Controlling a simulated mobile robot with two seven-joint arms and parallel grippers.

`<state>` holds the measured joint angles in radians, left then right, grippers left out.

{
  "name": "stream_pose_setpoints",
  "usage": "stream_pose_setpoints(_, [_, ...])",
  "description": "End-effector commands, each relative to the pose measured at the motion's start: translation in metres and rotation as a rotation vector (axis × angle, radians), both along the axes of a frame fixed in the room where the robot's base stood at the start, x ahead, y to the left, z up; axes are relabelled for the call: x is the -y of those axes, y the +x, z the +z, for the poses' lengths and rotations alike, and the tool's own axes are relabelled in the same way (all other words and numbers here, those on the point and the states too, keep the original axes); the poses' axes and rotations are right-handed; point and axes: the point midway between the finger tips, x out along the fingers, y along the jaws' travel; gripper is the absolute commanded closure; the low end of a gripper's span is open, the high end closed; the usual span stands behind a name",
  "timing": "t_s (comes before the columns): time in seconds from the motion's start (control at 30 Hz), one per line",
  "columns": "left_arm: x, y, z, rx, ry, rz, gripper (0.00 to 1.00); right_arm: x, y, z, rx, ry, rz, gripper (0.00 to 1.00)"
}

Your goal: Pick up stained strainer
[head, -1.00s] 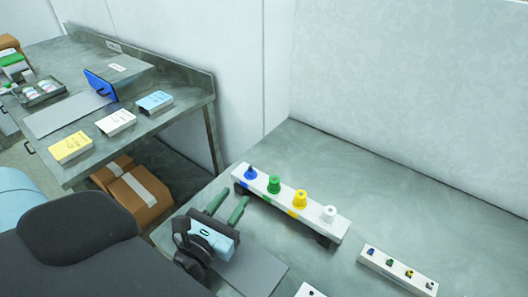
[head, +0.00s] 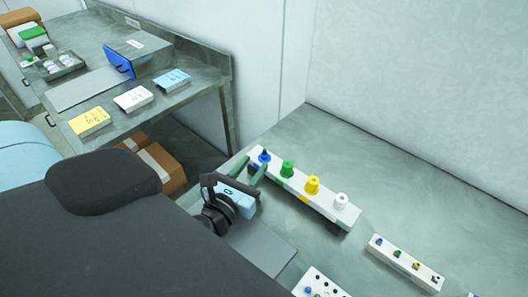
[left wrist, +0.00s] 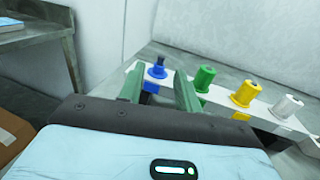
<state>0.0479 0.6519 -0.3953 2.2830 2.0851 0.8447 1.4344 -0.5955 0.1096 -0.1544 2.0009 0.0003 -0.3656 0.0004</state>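A long white rack (head: 325,207) on the near table carries a blue piece (head: 264,156), a green one (head: 287,168), a yellow one (head: 312,184) and a white one (head: 341,201). I cannot tell for sure which is the stained strainer. The blue piece has a narrower, darker top than the others. My left gripper (head: 254,165) is open and empty at the rack's left end. In the left wrist view the blue piece (left wrist: 157,71) shows between its two green fingers, a little beyond them; the right finger partly overlaps the rack near the green piece.
A smaller white rack (head: 405,263) with several small coloured parts lies to the right. A white block with holes (head: 318,284) and a grey mat (head: 262,246) lie in front. A wall stands behind. A side table (head: 62,116) at left holds cards, a box and a tray.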

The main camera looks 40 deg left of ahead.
Motion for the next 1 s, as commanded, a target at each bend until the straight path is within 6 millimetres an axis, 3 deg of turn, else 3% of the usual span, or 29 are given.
stream_pose_setpoints(0.3, [-0.005, 0.039, 0.006, 0.005, 0.002, 0.002, 0.66, 0.0, 0.012, 0.014, 0.03, 0.001, -0.001, 0.64])
stream_pose_setpoints(0.67, [-0.006, 0.046, 0.004, 0.0, 0.001, 0.001, 0.66, 0.001, -0.001, 0.009, 0.005, -0.001, -0.001, 0.64])
stream_pose_setpoints(0.93, [-0.006, 0.045, 0.004, 0.001, 0.001, 0.001, 1.0, 0.001, -0.002, 0.009, 0.003, -0.002, -0.001, 0.64])
stream_pose_setpoints(1.0, [-0.006, 0.045, 0.004, 0.001, 0.001, 0.001, 1.0, 0.001, -0.001, 0.009, 0.004, -0.001, -0.001, 0.64])
